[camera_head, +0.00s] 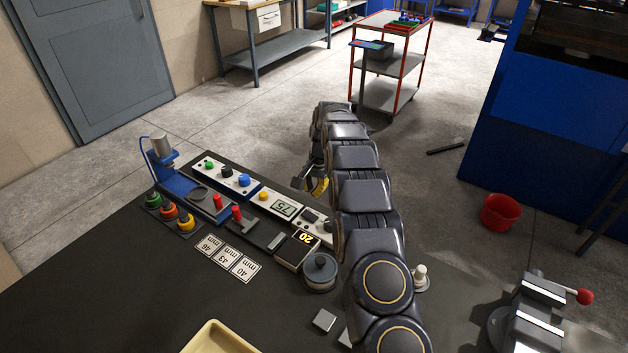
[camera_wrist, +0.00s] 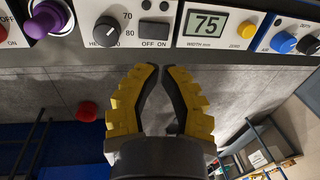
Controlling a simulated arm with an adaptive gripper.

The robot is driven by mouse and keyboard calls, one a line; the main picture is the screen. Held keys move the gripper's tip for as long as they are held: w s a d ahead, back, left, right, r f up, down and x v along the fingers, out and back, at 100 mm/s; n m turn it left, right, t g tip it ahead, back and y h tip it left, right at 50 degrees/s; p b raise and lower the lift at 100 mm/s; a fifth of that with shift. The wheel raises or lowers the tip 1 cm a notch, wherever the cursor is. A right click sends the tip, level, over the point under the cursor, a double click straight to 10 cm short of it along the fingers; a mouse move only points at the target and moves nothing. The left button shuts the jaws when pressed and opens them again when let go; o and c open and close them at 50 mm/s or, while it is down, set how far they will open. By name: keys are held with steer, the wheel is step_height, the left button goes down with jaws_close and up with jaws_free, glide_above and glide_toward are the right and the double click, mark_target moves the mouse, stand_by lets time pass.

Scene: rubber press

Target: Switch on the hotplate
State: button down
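I cannot tell which way the switch sits. In the head view, the heater panel (camera_head: 313,217) is at the bench's far edge, partly behind my arm. My gripper (camera_wrist: 161,67) has yellow fingers with dark pads; they are parted by a narrow gap with nothing between them. The fingertips are just below the switch in the wrist view, apart from it. In the head view, my gripper (camera_head: 316,185) is mostly hidden by my arm.
Beside the switch is a panel with a width display (camera_wrist: 206,24) reading 75. A purple knob (camera_wrist: 50,18) stands on the other side.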

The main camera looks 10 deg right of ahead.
mark_target(308, 213)
steer(key=f, duration=0.5)
steer(key=w+a+f, duration=0.1)
steer(key=f, duration=0.2)
steer(key=shift+f, duration=0.2)
